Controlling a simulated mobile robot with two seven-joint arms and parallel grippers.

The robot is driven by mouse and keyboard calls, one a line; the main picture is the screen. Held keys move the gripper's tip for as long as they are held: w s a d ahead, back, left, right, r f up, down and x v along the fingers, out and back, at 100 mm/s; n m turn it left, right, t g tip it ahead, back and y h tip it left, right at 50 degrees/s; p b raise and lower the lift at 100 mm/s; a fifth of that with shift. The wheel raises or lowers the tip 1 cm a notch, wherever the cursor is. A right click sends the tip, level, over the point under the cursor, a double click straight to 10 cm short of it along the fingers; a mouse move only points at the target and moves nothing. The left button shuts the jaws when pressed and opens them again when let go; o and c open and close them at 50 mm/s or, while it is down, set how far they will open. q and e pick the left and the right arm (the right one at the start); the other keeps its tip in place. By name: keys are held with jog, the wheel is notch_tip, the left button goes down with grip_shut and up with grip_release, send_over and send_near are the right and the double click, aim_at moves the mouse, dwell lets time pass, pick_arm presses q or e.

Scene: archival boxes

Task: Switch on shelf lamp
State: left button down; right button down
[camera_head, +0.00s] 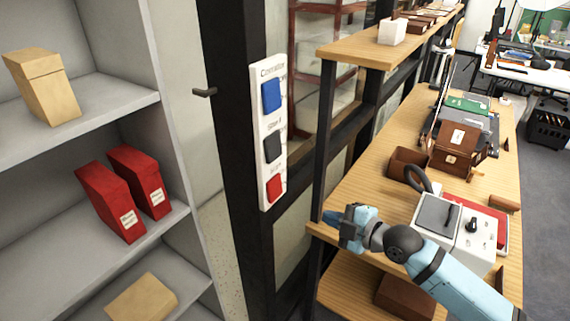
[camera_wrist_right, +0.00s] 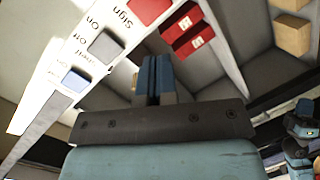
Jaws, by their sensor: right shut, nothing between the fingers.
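A white switch panel (camera_head: 266,140) is fixed upright on the dark post between the grey shelves and the wooden bench. It carries a blue switch (camera_head: 271,96) at the top, a dark grey switch (camera_head: 272,148) in the middle and a red switch (camera_head: 274,189) at the bottom. The labels are too small to read surely. My right gripper (camera_head: 345,228) is shut and empty, to the right of the panel and apart from it. In the right wrist view the shut fingers (camera_wrist_right: 154,80) point beside the panel (camera_wrist_right: 70,62). My left gripper is not in view.
Grey shelves (camera_head: 75,122) at the left hold red boxes (camera_head: 112,201) and tan boxes (camera_head: 48,90). A dark handle (camera_head: 205,92) sticks out left of the post. The wooden bench (camera_head: 352,190) at the right carries brown boxes and a grey-white device (camera_head: 437,214) near my right arm.

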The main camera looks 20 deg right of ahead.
aim_at(276, 155)
notch_tip(276, 155, up, 11)
jog(key=w+d+n+y, duration=0.1)
jog(key=w+n+y, duration=0.1)
jog(key=n, duration=0.4)
jog(key=shift+w+d+f+n+b, duration=0.2)
jog(key=shift+w+d+n+b, duration=0.15)
jog(key=shift+w+n, duration=0.05)
jog(key=p+x, duration=0.4)
jog(key=x, duration=0.9)
jog(key=shift+p, duration=0.3)
jog(key=shift+w+a+f, duration=0.15)
jog(key=shift+w+a, duration=0.2)
jog(key=shift+w, duration=0.05)
